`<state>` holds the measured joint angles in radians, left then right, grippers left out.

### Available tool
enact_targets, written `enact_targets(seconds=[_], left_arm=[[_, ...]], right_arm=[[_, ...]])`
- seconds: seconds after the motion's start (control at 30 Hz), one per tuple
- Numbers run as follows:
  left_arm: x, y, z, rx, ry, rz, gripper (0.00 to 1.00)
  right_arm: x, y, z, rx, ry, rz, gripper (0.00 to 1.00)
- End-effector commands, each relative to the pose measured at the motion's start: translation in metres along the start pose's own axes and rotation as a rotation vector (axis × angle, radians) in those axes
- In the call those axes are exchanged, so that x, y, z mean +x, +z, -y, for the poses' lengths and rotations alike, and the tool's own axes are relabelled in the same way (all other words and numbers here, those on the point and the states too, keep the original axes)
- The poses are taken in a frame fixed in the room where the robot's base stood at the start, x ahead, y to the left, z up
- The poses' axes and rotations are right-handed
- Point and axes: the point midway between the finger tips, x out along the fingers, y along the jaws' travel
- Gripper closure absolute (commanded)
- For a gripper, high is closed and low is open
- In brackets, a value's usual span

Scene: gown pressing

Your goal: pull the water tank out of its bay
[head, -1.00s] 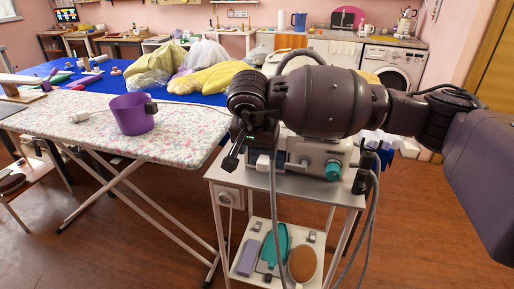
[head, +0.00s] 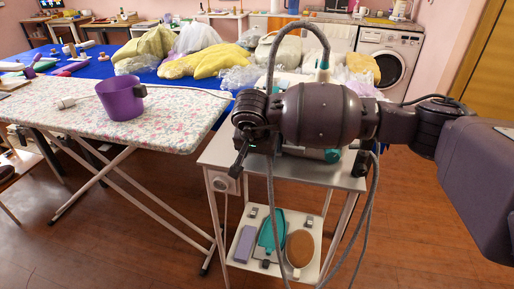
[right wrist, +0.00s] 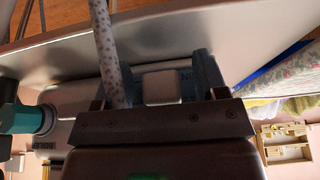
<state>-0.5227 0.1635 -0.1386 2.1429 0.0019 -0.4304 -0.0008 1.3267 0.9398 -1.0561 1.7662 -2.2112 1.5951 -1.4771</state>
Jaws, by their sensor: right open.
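The steam station (head: 328,154) stands on the cart's top, mostly hidden behind my right arm; part of its front and a teal knob show. In the right wrist view its grey body (right wrist: 130,70) and the teal knob (right wrist: 18,119) are close up. A pale square block (right wrist: 162,87), perhaps the water tank's grip, shows between the fingers of my right gripper (right wrist: 164,80). I cannot tell whether the fingers touch it. In the head view my right gripper (head: 240,158) is at the station's left end, pointing down, jaws open. The tank's outline and bay cannot be made out. My left gripper is out of view.
The white cart (head: 213,158) has a lower shelf holding a teal item (head: 271,232) and a brown oval one (head: 299,248). A grey hose (head: 271,205) hangs in front of it. An ironing board (head: 185,128) with a purple jug (head: 122,98) stands left.

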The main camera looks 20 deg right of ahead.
Motion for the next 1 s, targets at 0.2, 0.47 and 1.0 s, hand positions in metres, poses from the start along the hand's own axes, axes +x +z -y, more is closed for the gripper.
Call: enact_targets(seconds=[0.2, 0.47, 1.0], left_arm=[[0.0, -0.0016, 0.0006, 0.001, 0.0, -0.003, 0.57], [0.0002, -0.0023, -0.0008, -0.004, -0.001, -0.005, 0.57], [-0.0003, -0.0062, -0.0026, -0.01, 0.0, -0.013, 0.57]], right_arm=[[0.0003, -0.0003, 0.0001, 0.0, -0.001, -0.001, 0.34], [0.0004, 0.0, 0.0, 0.0, 0.0, 0.0, 0.65], [-0.0028, 0.0027, 0.0002, 0.0, -0.002, -0.002, 0.93]])
